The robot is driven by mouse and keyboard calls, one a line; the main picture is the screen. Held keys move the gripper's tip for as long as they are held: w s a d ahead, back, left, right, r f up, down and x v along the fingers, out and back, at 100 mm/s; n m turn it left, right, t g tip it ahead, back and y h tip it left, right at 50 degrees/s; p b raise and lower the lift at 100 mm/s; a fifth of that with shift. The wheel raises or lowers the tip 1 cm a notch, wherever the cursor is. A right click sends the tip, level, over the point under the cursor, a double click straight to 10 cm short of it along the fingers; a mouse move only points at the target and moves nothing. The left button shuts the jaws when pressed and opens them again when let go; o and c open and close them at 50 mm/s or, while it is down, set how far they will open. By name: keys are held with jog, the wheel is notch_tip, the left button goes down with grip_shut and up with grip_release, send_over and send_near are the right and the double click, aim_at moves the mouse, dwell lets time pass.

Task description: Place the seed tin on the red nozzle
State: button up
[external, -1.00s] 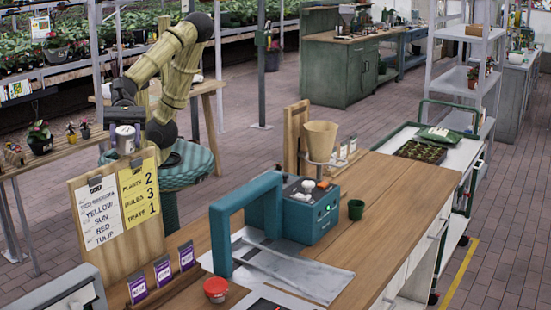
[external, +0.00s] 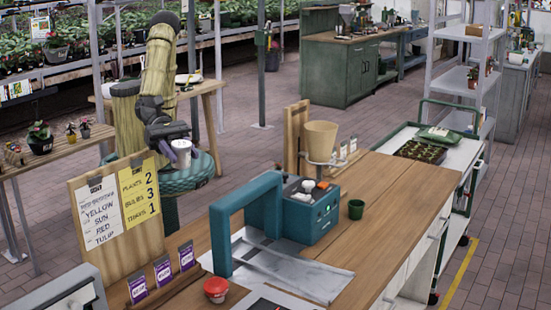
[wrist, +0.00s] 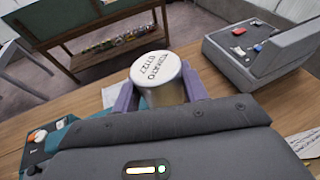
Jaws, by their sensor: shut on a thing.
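My gripper (external: 178,148) is shut on the seed tin (external: 182,155), a small cylinder with a pale lid. In the wrist view the tin (wrist: 163,88) sits between two purple fingers, its lid lettered "TOMATO" and facing the camera. In the external view the tin is in the air behind the wooden sign board, left of the teal frame and apart from the counter. A small round red thing (external: 216,287) stands at the counter's near edge; I cannot tell whether it is the red nozzle. No other clear red nozzle shows.
A teal arch (external: 222,240) and a teal machine (external: 318,215) with knobs stand on the wooden counter (external: 375,245). In the wrist view a grey register (wrist: 255,55) is at right.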

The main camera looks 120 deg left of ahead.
jog(key=w+a+r+n+t+y, duration=0.1)
jog(key=a+r+n+y, duration=0.2)
jog(key=a, duration=0.4)
jog(key=a+f+y+b, duration=0.1)
jog(key=a+f+b, duration=0.2)
jog(key=f+b, duration=0.5)
jog(key=a+f+y+b, duration=0.1)
jog(key=a+f+b, duration=0.2)
jog(key=f+b, duration=0.5)
jog(key=w+a+f+n+y+b, duration=0.1)
jog(key=a+f+b, duration=0.2)
jog(key=f+b, duration=0.5)
notch_tip(320, 180, down, 3)
jog(key=shift+r+t, duration=0.15)
jog(key=shift+t, duration=0.25)
jog(key=shift+w, duration=0.15)
send_over(276, 263)
jog(key=f+v, duration=0.1)
jog(key=v, duration=0.2)
notch_tip(276, 263, down, 5)
jog(key=shift+f+b, duration=0.15)
jog(key=shift+b, duration=0.25)
jog(key=shift+w+a+f, duration=0.15)
jog(key=shift+w+f, duration=1.1)
jog(key=shift+w, duration=0.2)
jog(key=shift+f+b, duration=0.1)
jog(key=shift+b, duration=0.2)
